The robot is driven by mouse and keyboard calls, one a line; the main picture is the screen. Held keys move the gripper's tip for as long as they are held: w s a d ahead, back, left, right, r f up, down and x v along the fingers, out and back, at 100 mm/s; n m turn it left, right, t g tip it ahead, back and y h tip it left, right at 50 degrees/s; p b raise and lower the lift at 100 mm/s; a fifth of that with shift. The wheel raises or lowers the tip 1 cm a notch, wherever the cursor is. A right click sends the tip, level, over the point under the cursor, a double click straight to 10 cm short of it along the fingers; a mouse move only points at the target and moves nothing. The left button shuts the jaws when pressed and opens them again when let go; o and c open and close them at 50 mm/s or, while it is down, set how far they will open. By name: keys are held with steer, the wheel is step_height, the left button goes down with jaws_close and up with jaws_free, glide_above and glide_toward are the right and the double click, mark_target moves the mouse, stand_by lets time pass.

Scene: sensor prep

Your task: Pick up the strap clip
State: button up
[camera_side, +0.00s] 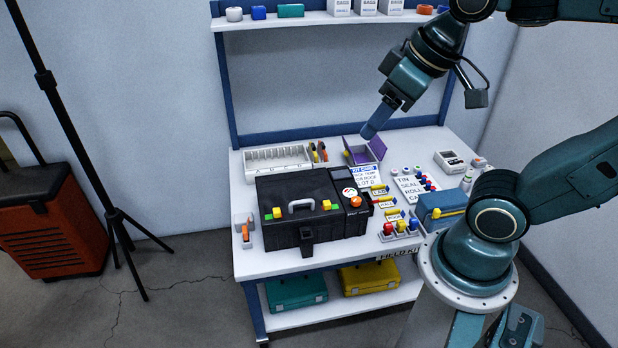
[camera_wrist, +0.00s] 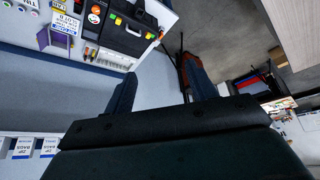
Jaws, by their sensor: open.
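I cannot single out the strap clip with certainty in either view. A black case (camera_side: 330,222) with a pale handle and yellow, green and orange parts stands on the white bench, and a dark clasp-like piece (camera_side: 306,241) hangs on its front. The case also shows at the top of the wrist view (camera_wrist: 118,38). My gripper (camera_side: 370,131) is above the back of the bench, behind and above the case. In the wrist view its two fingers (camera_wrist: 160,88) are spread apart with nothing between them.
A purple-lined open box (camera_side: 360,156) and a white slotted rack (camera_side: 277,160) sit at the back of the bench (camera_side: 262,264). Red, yellow and blue pegs (camera_side: 401,227) and a blue box (camera_side: 441,208) crowd the right. A tripod (camera_side: 95,170) stands on the floor to the left.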

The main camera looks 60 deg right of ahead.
steer(key=w+n+g, duration=0.1)
steer(key=w+n, duration=0.1)
steer(key=w, duration=1)
steer(key=n+g+y, duration=0.1)
steer(key=n+g, duration=0.2)
steer(key=n, duration=0.3)
glide_above(245, 229)
steer(key=s+d, duration=0.1)
step_height(245, 229, down, 37)
steer(key=shift+s+f, duration=0.1)
steer(key=shift+w+a+f, duration=0.1)
steer(key=shift+f, duration=1.25)
steer(key=shift+w+a+f, duration=0.15)
steer(key=shift+f, duration=1.25)
steer(key=shift+w+a+f, duration=0.1)
steer(key=shift+f, duration=1.25)
